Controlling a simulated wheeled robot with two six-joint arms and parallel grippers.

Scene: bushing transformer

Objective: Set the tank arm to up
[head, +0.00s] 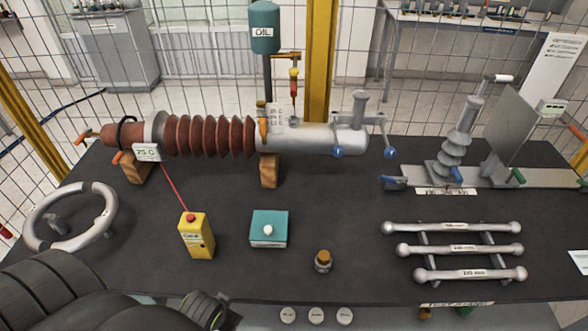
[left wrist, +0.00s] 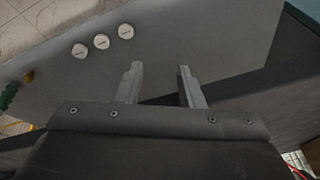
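A horizontal bushing (head: 210,136) with brown ribs lies on wooden blocks and ends in a silver cylindrical tank section (head: 325,139). Two blue ball knobs, one left (head: 337,152) and one right (head: 390,153), hang low at its right end. A green OIL tank (head: 264,28) stands above on a dark post. I cannot tell for sure which part is the tank arm. My left gripper (left wrist: 158,80) is open and empty in the left wrist view, its two fingers apart. My left arm shows at the head view's bottom left. My right gripper is not in view.
On the black table (head: 345,215) are a grey ring (head: 108,210), a yellow box (head: 196,237), a teal box (head: 268,229), a small brown-capped jar (head: 323,261) and a rack of rods (head: 455,250). A ribbed post (head: 456,140) stands at right. Wire fencing runs behind.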

